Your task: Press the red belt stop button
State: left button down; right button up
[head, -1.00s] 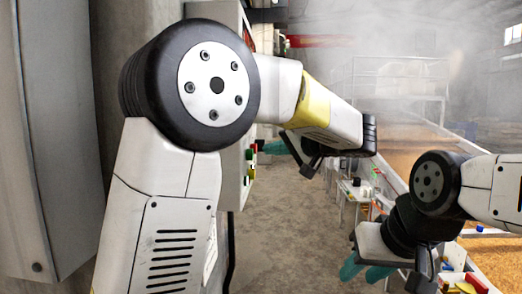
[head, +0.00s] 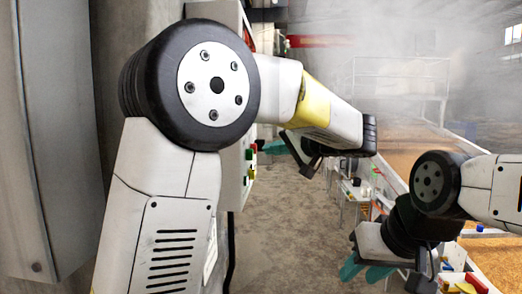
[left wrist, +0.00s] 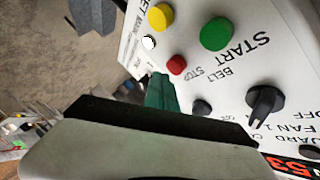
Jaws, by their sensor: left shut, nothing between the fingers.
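The red belt stop button (left wrist: 177,65) sits on a pale control panel (left wrist: 205,82), with the words BELT STOP printed beside it in the left wrist view. My left gripper (left wrist: 160,90) has its green fingers shut and empty. In that view the fingertips are just beside and below the red button; I cannot tell whether they touch the panel. In the head view my left gripper (head: 268,147) is next to the panel's button face, seen edge-on. My right gripper (head: 366,271) is lower right with its teal fingers apart, empty, away from the panel.
Near the red button are a green START button (left wrist: 216,34), a yellow button (left wrist: 160,17), a white button (left wrist: 149,42) and a black fan knob (left wrist: 264,102). A conveyor with grain (head: 400,162) runs along the right. The concrete floor (head: 290,220) between is clear.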

pick_arm(q)
jog(key=shift+a, duration=0.4)
jog(key=shift+a, duration=0.55)
dwell(0.7)
jog(key=shift+d, duration=0.95)
jog(key=d, duration=0.5)
dwell(0.3)
dwell(0.5)
